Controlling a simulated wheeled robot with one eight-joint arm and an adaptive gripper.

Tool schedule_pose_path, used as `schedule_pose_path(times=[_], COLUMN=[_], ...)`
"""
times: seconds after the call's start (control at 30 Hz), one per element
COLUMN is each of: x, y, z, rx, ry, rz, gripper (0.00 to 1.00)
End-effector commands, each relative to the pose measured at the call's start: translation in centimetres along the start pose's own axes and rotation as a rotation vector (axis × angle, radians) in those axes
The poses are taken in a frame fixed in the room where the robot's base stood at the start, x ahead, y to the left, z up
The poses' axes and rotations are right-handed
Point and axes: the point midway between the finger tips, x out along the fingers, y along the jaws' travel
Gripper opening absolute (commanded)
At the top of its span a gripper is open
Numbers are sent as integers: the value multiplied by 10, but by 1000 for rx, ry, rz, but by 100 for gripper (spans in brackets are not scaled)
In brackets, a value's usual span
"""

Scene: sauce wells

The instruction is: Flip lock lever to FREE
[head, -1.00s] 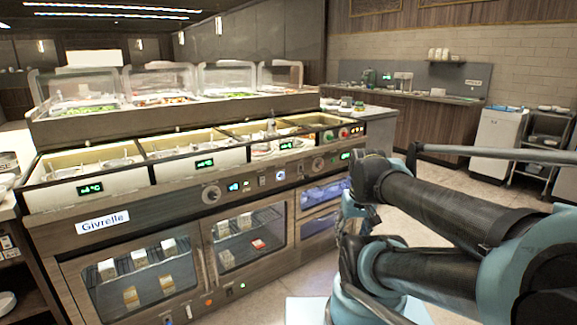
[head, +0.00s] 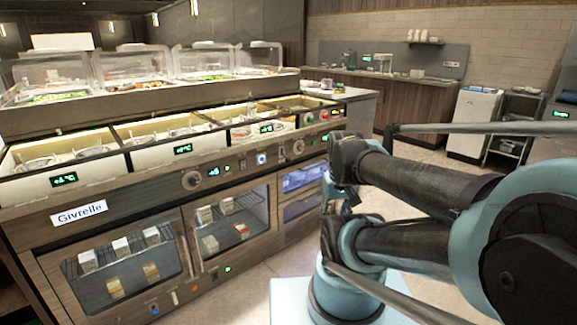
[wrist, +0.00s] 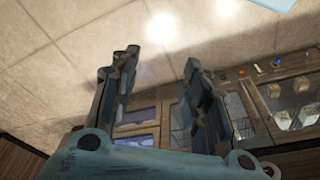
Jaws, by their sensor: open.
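The lock lever cannot be made out for sure in either view. The long serving counter (head: 235,200) carries a front control strip with knobs, small switches and green displays. One knob (head: 191,177) sits left of middle and another knob (head: 298,147) sits near the right end. Small coloured controls (head: 154,309) also sit along the lower edge under the glass doors. My gripper (wrist: 160,62) shows in the wrist view with its two fingers spread and nothing between them. It is apart from the counter front, which appears upside down behind it. In the head view I cannot make out the gripper.
Two glass doors, the left door (head: 125,262) and the right door (head: 232,230), are closed over shelves of small cartons. Clear lids (head: 205,62) stand on the upper shelf. Open tiled floor (head: 262,283) lies before the counter. A white cabinet (head: 473,124) stands at the back right.

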Motion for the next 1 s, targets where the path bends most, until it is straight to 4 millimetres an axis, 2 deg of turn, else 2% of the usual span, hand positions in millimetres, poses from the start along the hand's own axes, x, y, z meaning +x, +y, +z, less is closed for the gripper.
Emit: schedule_pose_path(times=[0.03, 0.13, 0.37, 0.7, 1.0], x=[-2, -5, -16, -29, -33], y=[0, 2, 10, 22, 24], z=[6, 1, -31, -93, -153], rx=[-3, -22, -126, -316, -483], ry=[5, 7, 16, 27, 33], rz=[2, 11, 67, 172, 264], gripper=[23, 1, 0, 0, 0])
